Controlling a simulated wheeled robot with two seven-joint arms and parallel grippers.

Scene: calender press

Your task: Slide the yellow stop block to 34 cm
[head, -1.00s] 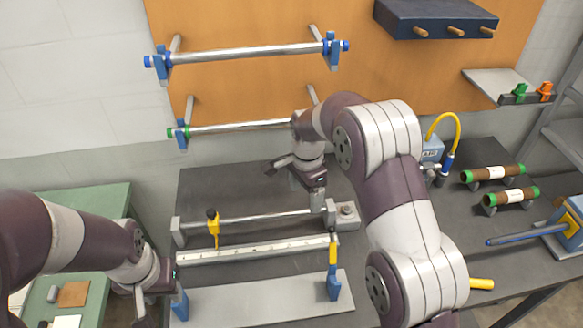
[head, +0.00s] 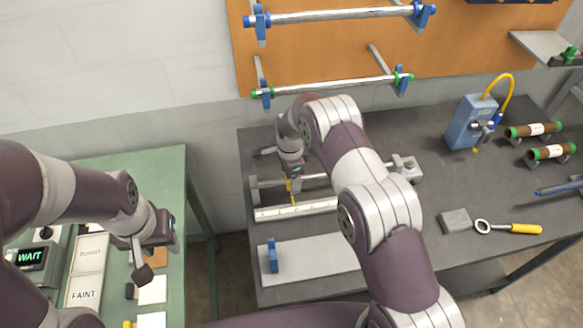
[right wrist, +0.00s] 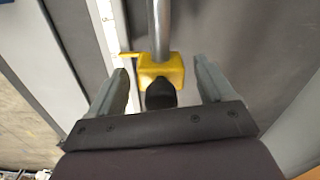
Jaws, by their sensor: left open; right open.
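The yellow stop block (right wrist: 162,70) sits on a round metal rail (right wrist: 160,28) in the right wrist view, with a black knob (right wrist: 160,95) toward me. My right gripper (right wrist: 160,78) is open, one finger on each side of the block, with visible gaps. In the head view the block (head: 291,190) shows partly below my right gripper (head: 290,176), near the left end of the rail. A white scale (head: 285,213) runs alongside; its numbers cannot be read. My left gripper (head: 142,256) is open and empty above the green table.
The green table (head: 165,170) at left holds a box with a WAIT display (head: 31,257) and FAINT-marked panel (head: 83,292). A blue post (head: 272,256) stands on the front plate. My right arm covers the rail's middle. A yellow-handled tool (head: 525,229) lies right.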

